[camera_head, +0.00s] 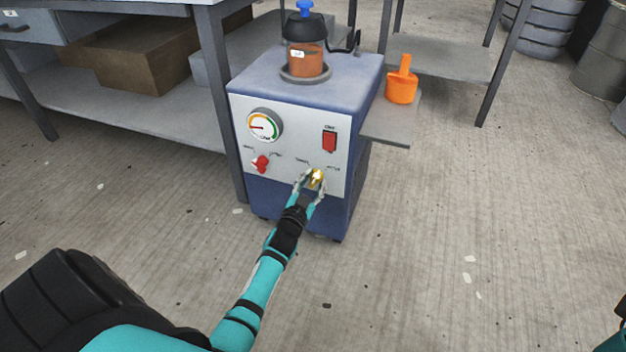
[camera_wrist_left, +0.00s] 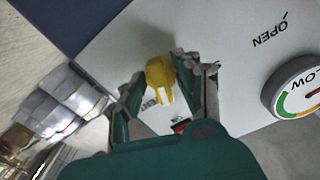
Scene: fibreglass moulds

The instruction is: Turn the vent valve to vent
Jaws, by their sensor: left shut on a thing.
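The yellow valve knob (camera_head: 318,175) is low on the right of the pump cabinet's pale front panel (camera_head: 290,125), with small labels on either side that are too blurred to read. My left gripper (camera_head: 309,181) is at this knob, one finger on each side, and is shut on it. In the left wrist view the yellow knob (camera_wrist_left: 160,76) sits between the two fingers of the left gripper (camera_wrist_left: 162,88). Its pointer tab shows there. My right gripper is not in view.
A red valve knob (camera_head: 261,164), a gauge (camera_head: 264,125) and a red switch (camera_head: 329,141) share the panel. A lidded jar (camera_head: 306,60) stands on the cabinet. An orange cup (camera_head: 402,84) sits on the side shelf (camera_head: 385,130). Floor in front is clear.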

